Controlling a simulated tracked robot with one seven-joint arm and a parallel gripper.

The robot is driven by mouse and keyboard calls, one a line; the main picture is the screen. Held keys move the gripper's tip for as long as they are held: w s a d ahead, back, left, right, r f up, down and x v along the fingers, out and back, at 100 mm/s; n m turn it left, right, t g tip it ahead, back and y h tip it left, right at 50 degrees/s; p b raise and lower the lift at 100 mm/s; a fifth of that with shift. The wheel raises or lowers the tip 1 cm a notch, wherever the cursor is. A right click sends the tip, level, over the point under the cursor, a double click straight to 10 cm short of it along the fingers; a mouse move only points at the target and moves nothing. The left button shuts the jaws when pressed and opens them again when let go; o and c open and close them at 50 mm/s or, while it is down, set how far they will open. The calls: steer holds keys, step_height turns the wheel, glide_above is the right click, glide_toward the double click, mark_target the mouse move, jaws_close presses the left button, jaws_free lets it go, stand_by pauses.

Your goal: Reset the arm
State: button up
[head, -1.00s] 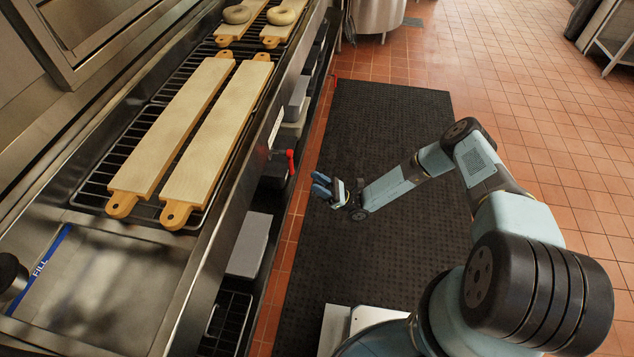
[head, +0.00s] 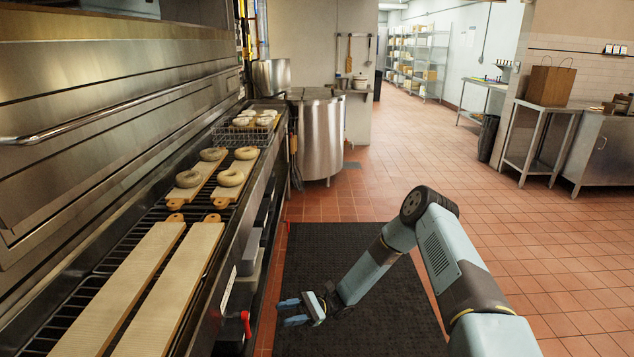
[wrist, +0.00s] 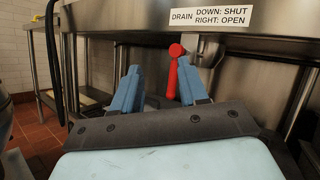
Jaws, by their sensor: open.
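My gripper (head: 296,312) hangs over the black floor mat, to the right of the long steel counter. Its two blue fingers point left toward the counter's front. In the wrist view, my gripper (wrist: 158,92) has its fingers spread apart with nothing held between them. Beyond the fingers is the red drain handle (wrist: 172,70), which points down under a white drain label (wrist: 210,17). The red handle also shows in the head view (head: 246,324), to the left of my gripper and apart from it. My arm is bent, with its elbow raised.
Two bare wooden boards (head: 168,290) lie on the counter's rack. Bagels (head: 231,178) sit on boards farther back. A steel kettle (head: 321,138) stands at the far end. The black mat (head: 340,245) and tiled floor (head: 560,240) to the right are clear.

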steer(key=s+d+r+n+t+h, duration=0.15)
steer(key=d+r+h, duration=0.35)
steer(key=r, duration=0.5)
steer(key=s+d+r+n+t+h, duration=0.1)
steer(key=d+r+n+t+h, duration=0.25)
steer(key=d+r, duration=0.4)
steer(key=s+d+r+n+t+h, duration=0.15)
steer(key=d+r+h, duration=0.3)
steer(key=r, duration=0.65)
steer(key=s+d+r+t+h, duration=0.5)
steer(key=s+d+r+t, duration=0.7)
steer(key=s+r, duration=0.5)
steer(key=shift+d+r+n+h, duration=0.3)
steer(key=shift+d+r+n, duration=0.25)
steer(key=shift+d, duration=0.8)
